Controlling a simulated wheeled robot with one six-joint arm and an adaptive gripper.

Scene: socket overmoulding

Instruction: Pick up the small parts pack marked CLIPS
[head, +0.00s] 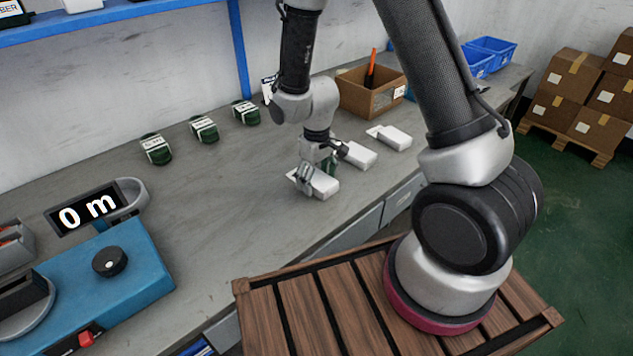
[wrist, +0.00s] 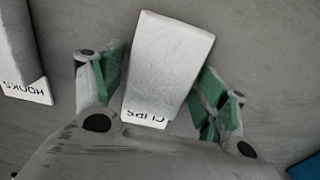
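The white pack marked CLIPS (wrist: 168,62) lies on the grey bench, its label upside down in the wrist view. In the head view the same pack (head: 325,185) is the nearest of three white packs. My gripper (wrist: 163,82) is open, with one green-padded finger on each side of the pack. Narrow gaps seem to show between pads and pack, most clearly at the lower right. In the head view my gripper (head: 318,172) is down at the pack and partly hides it.
A white pack marked HOOKS (wrist: 20,60) lies to the left in the wrist view. Another white pack (head: 392,137) lies farther back. A cardboard box (head: 365,98) stands behind them. Several green items (head: 204,129) line the wall side. A blue machine (head: 105,280) stands at left.

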